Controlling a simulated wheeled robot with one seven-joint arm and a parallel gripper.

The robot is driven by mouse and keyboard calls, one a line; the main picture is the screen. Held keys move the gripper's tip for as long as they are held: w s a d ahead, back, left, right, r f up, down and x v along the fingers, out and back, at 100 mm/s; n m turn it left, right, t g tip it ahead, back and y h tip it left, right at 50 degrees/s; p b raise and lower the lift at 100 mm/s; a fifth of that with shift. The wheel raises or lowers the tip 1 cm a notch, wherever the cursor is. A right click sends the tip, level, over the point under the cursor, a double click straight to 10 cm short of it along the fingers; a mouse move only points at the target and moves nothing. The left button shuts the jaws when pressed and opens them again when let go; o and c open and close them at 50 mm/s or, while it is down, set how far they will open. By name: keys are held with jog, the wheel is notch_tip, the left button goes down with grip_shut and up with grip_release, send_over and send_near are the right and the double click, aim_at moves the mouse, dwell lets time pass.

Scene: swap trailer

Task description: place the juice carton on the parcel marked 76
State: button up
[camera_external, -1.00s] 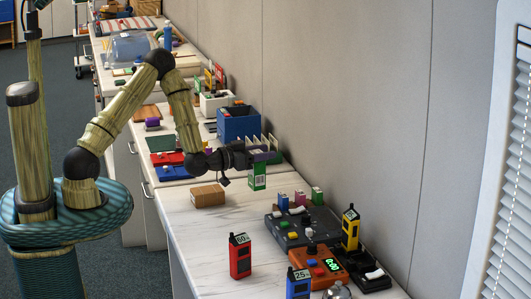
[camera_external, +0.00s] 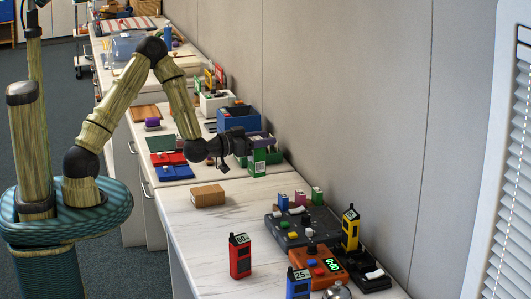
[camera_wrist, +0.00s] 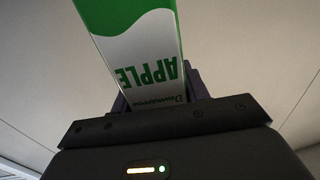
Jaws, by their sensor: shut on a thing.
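A green and white juice carton (camera_external: 257,163) stands upright in my gripper (camera_external: 259,146) above the back part of the counter. In the wrist view the carton (camera_wrist: 140,50) reads "APPLE" and sits between the dark fingers. My gripper is shut on it. A brown cardboard parcel (camera_external: 208,195) lies on the counter, to the left of and nearer than the carton. No number can be read on the parcel in these views. I cannot tell exactly how far the carton's bottom is above the counter.
A blue bin (camera_external: 239,119) stands behind the gripper. Red and blue devices (camera_external: 240,257) and a dark control box (camera_external: 303,228) stand at the front right. Red and green flat items (camera_external: 168,158) lie at the left. The counter around the parcel is clear.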

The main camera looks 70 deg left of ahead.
jog(key=shift+s+a+r+h+p, duration=0.2)
jog(key=shift+a+r+h+p, duration=0.1)
jog(key=shift+a+r+p, duration=0.25)
jog(key=s+a+r+m+h+p, duration=0.1)
jog(key=s+a+m+h+p, duration=0.1)
jog(key=s+p, duration=0.4)
jog(key=s+a+r+m+g+h+p, duration=0.1)
jog(key=s+a+r+m+h+p, duration=0.1)
jog(key=s+m+h+p, duration=0.2)
jog(key=s+h+p, duration=0.2)
jog(key=s, duration=0.1)
jog(key=shift+s+r+h, duration=0.3)
jog(key=shift+s, duration=0.1)
jog(key=shift+f, duration=2.9)
jog(key=shift+f, duration=0.15)
jog(key=shift+f+p, duration=0.35)
jog(key=shift+f, duration=1.6)
